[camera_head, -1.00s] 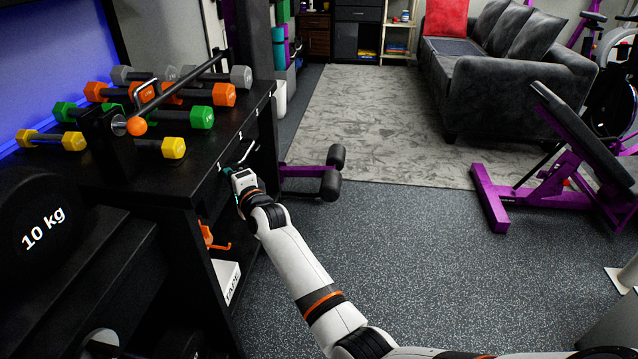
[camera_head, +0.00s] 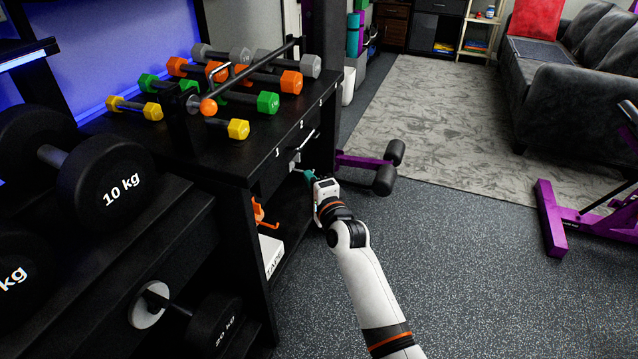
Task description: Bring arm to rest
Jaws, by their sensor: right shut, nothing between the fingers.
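My right arm (camera_head: 368,285), white with black and orange bands, reaches in from the bottom of the view. My right gripper (camera_head: 306,174) is at its far end, with small teal fingertips pointing left toward the black cabinet's front. The fingers are shut and hold nothing. They are close to the cabinet's drawer front, below a bar handle (camera_head: 305,141); I cannot tell whether they touch it. My left gripper is not in view.
The black cabinet (camera_head: 262,160) carries several coloured dumbbells. A rack with large black dumbbells (camera_head: 105,185) stands at the left. A purple bench (camera_head: 553,220) is at the right, a grey sofa (camera_head: 572,90) behind. Speckled floor (camera_head: 470,275) right of my arm is clear.

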